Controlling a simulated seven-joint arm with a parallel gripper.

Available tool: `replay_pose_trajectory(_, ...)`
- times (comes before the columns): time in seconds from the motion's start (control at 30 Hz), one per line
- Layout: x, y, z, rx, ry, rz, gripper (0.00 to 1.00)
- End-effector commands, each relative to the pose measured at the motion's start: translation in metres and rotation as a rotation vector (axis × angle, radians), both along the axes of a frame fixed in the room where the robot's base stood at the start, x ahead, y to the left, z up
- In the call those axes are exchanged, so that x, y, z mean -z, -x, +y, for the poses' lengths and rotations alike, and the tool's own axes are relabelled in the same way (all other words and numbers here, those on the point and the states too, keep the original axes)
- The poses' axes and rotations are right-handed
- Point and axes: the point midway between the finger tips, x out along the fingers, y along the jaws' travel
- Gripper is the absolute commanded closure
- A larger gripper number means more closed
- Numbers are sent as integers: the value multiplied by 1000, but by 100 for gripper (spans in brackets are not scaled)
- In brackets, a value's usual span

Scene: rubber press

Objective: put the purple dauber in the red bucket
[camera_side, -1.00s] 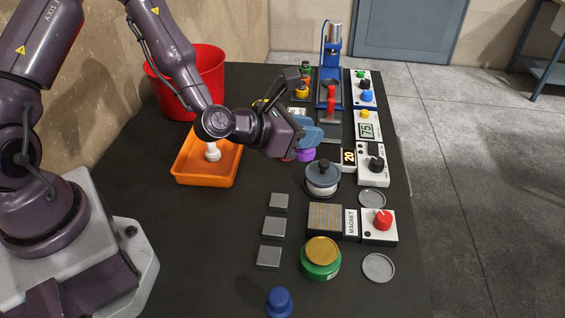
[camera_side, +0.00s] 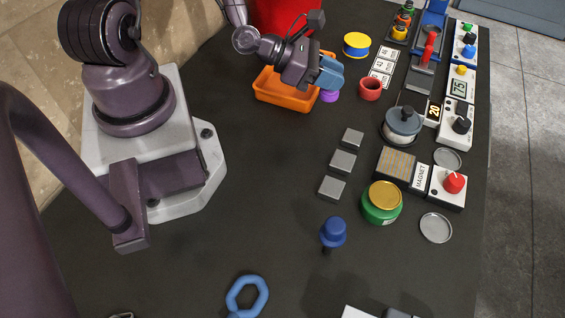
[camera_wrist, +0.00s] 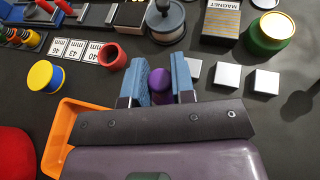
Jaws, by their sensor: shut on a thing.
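The purple dauber (camera_wrist: 160,82) is between my blue fingertips in the wrist view, its rounded end showing. My gripper (camera_wrist: 160,78) is shut on it. In the side view the purple dauber (camera_side: 329,96) pokes out below my gripper (camera_side: 328,76), which appears beside the right edge of the orange tray (camera_side: 290,101). Its height above the table is hard to tell. The red bucket (camera_side: 283,14) stands behind the tray, cut by the top edge and partly behind my arm. It also shows at the lower left of the wrist view (camera_wrist: 14,152).
A red ring (camera_side: 370,90) and a yellow-blue spool (camera_side: 356,46) are near the tray. A grey lidded pot (camera_side: 402,125), a green jar (camera_side: 381,207) and several metal blocks (camera_side: 343,162) stand further right. The dark table is clear left of the blocks.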

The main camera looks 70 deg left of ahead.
Motion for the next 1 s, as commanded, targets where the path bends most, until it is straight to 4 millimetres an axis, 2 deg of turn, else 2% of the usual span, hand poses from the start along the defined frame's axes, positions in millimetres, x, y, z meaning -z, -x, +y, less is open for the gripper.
replay_pose_trajectory(0.1, 7, 23, -17, 140, 1, 1, 100)
replay_pose_trajectory(0.3, 5, 44, -36, 298, -2, -2, 100)
replay_pose_trajectory(0.37, 7, 46, -38, 319, 0, -2, 100)
replay_pose_trajectory(0.6, 41, 47, -41, 329, 3, -1, 100)
replay_pose_trajectory(1.0, 83, 47, -40, 329, 0, -4, 100)
